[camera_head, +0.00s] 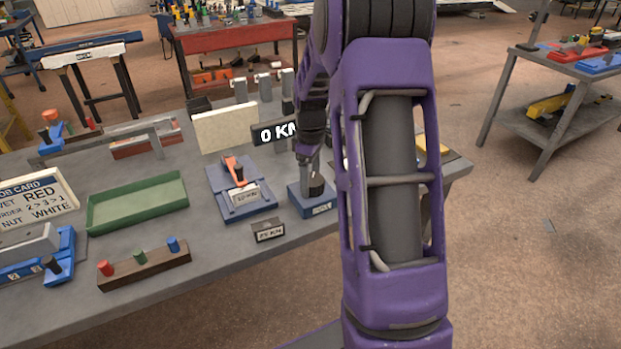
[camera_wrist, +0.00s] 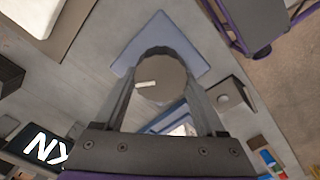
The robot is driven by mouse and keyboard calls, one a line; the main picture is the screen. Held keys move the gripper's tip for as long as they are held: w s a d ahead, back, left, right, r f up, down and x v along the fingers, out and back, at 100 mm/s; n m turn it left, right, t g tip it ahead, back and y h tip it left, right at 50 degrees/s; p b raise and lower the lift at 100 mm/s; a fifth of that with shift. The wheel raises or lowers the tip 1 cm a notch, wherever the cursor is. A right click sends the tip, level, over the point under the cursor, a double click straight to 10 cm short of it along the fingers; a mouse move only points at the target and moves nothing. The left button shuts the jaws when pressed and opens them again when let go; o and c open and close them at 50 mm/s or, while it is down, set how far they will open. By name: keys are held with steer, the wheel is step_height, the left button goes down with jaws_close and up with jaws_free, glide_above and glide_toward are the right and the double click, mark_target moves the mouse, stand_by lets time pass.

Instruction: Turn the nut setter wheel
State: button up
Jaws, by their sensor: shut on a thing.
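The nut setter wheel (camera_wrist: 160,78) is a round dark grey knob with a short white mark, which sits left of its middle in the wrist view. It stands on a small blue base (camera_head: 318,206) on the bench, with a label on its front. My gripper (camera_wrist: 164,88) is shut on the wheel from above, one finger on each side. In the head view my gripper (camera_head: 309,178) is over the base and hides part of the wheel.
A display (camera_head: 274,132) reads "0 KN", its right end partly covered by my arm. A blue device with an orange lever (camera_head: 234,170) stands left of the base. A green tray (camera_head: 137,205) and a job card (camera_head: 36,200) lie farther left.

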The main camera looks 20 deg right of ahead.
mark_target(311, 178)
steer(key=m, duration=0.4)
steer(key=shift+d+m, duration=0.1)
steer(key=shift+m, duration=0.3)
stand_by(0.4)
steer(key=o, duration=1.3)
steer(key=shift+r, duration=0.1)
step_height(311, 178, up, 17)
steer(key=shift+r+p, duration=0.15)
steer(key=shift+p, duration=0.3)
